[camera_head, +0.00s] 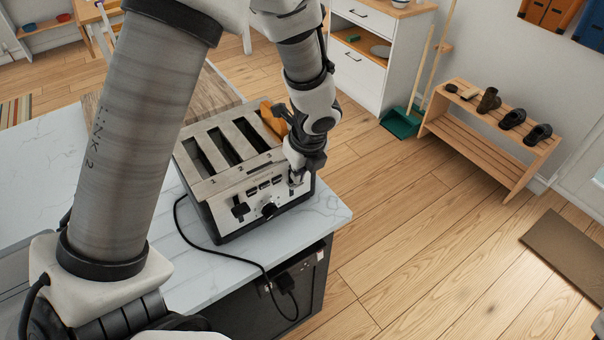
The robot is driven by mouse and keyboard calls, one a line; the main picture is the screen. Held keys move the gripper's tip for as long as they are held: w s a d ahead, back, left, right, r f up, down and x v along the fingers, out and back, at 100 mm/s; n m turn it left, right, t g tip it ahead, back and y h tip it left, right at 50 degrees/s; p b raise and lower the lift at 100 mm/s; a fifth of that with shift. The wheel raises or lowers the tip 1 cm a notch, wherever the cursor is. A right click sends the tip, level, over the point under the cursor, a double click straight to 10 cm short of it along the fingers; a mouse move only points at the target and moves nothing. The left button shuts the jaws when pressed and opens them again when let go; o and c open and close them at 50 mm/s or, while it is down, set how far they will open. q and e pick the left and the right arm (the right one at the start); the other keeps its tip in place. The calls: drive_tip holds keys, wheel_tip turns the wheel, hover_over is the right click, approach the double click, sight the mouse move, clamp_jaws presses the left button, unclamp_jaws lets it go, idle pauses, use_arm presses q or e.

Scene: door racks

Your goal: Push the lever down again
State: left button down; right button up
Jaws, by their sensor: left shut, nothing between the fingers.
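A silver toaster (232,165) with several long slots stands on the white marble-look counter near its right corner. A piece of toast (272,118) sticks up from the far right slot. A black lever (240,208) shows on the left of the toaster's front face, with a dark round knob (269,210) to its right. My left gripper (296,179) is shut and empty, pointing down at the right end of the front face. It covers that part, so I cannot tell whether it touches a second lever there. My right gripper is not in view.
The counter (190,285) has a bare strip in front of the toaster, crossed by a black cord (225,254). A shoe rack (490,135) stands on the floor at right, well apart.

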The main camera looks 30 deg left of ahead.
use_arm(q)
drive_tip(key=shift+a, duration=0.2)
wheel_tip(320, 180, down, 2)
drive_tip(key=shift+s+d+f+b, duration=0.1)
drive_tip(key=shift+d+b, duration=0.05)
drive_tip(key=shift+b, duration=0.6)
drive_tip(key=shift+d+b+x, duration=0.2)
drive_tip(key=shift+b+x, duration=0.5)
drive_tip(key=shift+x, duration=0.15)
drive_tip(key=shift+d+b+x, duration=0.15)
drive_tip(key=shift+b+x, duration=0.55)
drive_tip(key=shift+x, duration=0.1)
drive_tip(key=d+p, duration=0.1)
drive_tip(key=p, duration=0.1)
drive_tip(key=s+d+r+p, duration=0.1)
drive_tip(key=s+d+p, duration=0.1)
drive_tip(key=p, duration=0.1)
drive_tip(key=shift+d+r+p, duration=0.25)
drive_tip(key=shift+d+p, duration=0.05)
drive_tip(key=shift+d, duration=0.1)
drive_tip(key=shift+w, duration=0.1)
